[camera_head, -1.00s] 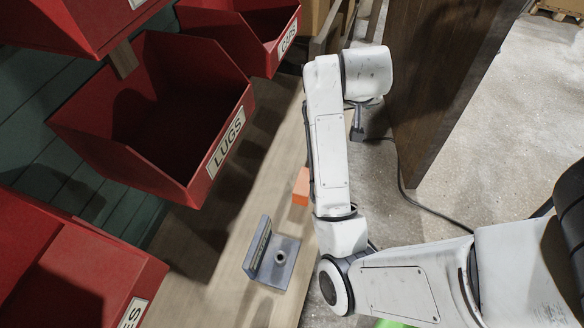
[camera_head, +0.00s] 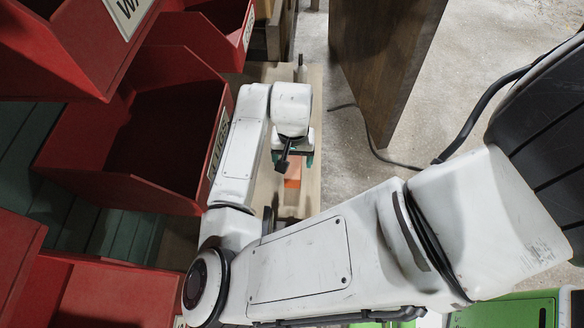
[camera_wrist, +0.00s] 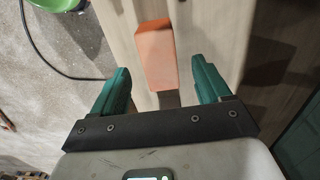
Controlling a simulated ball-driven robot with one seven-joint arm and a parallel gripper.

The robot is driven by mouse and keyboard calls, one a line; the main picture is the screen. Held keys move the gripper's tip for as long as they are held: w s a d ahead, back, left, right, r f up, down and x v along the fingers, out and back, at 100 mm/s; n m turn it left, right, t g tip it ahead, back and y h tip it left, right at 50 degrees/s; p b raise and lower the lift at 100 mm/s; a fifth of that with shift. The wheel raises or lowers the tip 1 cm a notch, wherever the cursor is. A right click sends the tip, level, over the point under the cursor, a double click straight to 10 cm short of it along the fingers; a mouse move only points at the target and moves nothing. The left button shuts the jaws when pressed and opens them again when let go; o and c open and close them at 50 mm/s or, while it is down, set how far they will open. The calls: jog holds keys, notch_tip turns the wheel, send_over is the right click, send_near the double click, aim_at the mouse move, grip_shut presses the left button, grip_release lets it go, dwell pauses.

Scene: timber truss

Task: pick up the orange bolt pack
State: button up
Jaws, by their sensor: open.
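The orange bolt pack (camera_head: 293,174) is a small block on the wooden shelf board, partly hidden by my arm in the head view. In the wrist view the orange bolt pack (camera_wrist: 157,55) lies ahead of the jaws, in line with the gap between them. My gripper (camera_wrist: 161,77) is open, with a green finger on each side of that gap and nothing between the fingers. In the head view my gripper (camera_head: 292,158) is over the board, close to the pack. I cannot tell the exact height between them.
Red bins, one labelled LUGS (camera_head: 160,135), stand along the left of the board (camera_head: 312,180). A dark wooden panel (camera_head: 385,60) stands at the back right. A black cable (camera_wrist: 60,60) lies on the concrete floor. The grey bracket is mostly hidden behind my arm.

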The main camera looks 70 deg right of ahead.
aim_at(293, 165)
jog(key=shift+d+f+p, duration=0.1)
jog(key=shift+f+p, duration=0.4)
jog(key=shift+f, duration=2.45)
jog(key=shift+c, duration=0.2)
jog(key=c, duration=1.2)
jog(key=shift+o, duration=0.2)
jog(key=shift+r, duration=0.1)
